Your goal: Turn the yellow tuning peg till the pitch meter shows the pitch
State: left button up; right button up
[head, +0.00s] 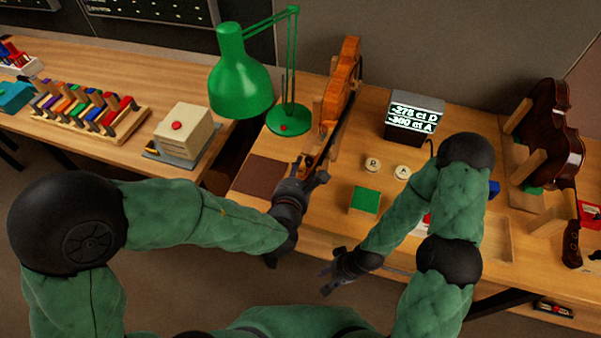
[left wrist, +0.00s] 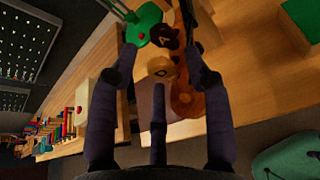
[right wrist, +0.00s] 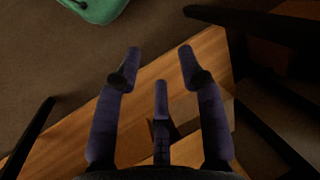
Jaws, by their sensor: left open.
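The orange violin (head: 340,95) stands on the bench, its neck toward me. My left gripper (head: 312,175) is at the near end of the neck. In the left wrist view, a yellowish peg head marked D (left wrist: 162,68) lies between the open fingers (left wrist: 163,55), with a darker one marked A (left wrist: 164,37) beyond it. I cannot tell whether any finger touches the yellow one. The pitch meter (head: 413,116) reads -273 ct D and, less clearly, -300 ct A. My right gripper (head: 335,272) is open and empty in front of the bench; its spread fingers also show in the right wrist view (right wrist: 160,55).
Round D (head: 372,164) and A (head: 403,172) buttons and a green-topped block (head: 365,200) sit right of the neck. A green lamp (head: 242,80) stands left of the violin. A dark violin (head: 552,130) rests at the right. A brown mat (head: 257,175) lies at the left edge.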

pick_arm(q)
jog(key=shift+w+f, duration=0.1)
jog(key=shift+w, duration=0.1)
grip_shut()
